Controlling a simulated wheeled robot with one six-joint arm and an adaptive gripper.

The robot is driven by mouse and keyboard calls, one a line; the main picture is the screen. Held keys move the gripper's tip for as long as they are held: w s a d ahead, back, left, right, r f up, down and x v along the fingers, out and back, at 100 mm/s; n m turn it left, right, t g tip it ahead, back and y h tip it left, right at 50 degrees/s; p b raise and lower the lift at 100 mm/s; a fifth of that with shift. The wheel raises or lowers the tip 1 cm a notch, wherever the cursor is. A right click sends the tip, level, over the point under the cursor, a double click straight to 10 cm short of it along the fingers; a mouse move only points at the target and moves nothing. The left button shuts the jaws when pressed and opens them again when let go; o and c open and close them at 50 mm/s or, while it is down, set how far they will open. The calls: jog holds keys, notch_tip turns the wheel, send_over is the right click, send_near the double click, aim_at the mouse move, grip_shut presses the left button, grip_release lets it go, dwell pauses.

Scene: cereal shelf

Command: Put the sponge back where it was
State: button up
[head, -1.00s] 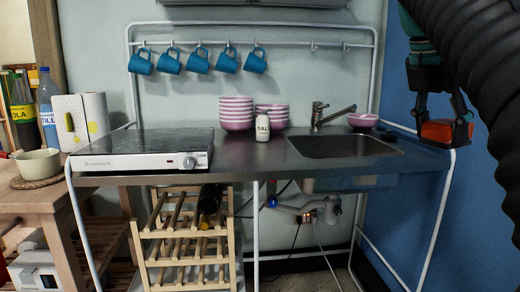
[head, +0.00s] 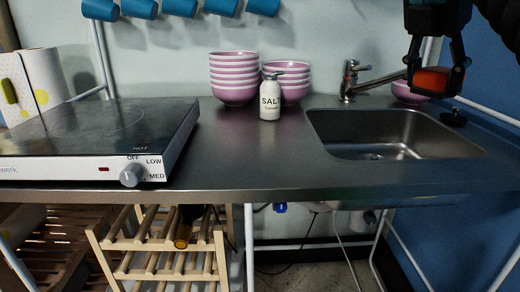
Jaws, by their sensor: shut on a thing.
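My gripper (head: 437,84) hangs at the upper right of the head view, above the right end of the sink. It is shut on an orange-red block, the sponge (head: 432,79), and holds it in the air between its two fingers. The sponge is partly covered by the fingers. Behind it stands a pink bowl (head: 404,94) at the back of the sink, partly hidden by my gripper. The steel sink (head: 330,150) is empty apart from its drain.
A faucet (head: 349,80) rises behind the sink. A hotplate (head: 90,145) covers the left counter. The counter front (head: 250,165) is clear. A black stopper (head: 453,117) lies at the sink's right rim.

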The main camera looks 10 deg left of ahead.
jog(key=s+a+f+n+t+y, duration=0.1)
jog(key=s+a+n, duration=0.25)
jog(key=a, duration=0.65)
jog(key=n+y+b, duration=0.2)
jog(key=n, duration=0.2)
send_over(251, 157)
jog(key=s, duration=0.1)
notch_tip(251, 157, down, 8)
jog(key=shift+s, duration=0.15)
jog(key=shift+a+f, duration=0.15)
jog(key=shift+f+b, duration=0.4)
jog(key=shift+f, duration=1.5)
jog(key=o, duration=0.8)
jog(key=shift+f, duration=0.15)
jog(key=o, duration=0.4)
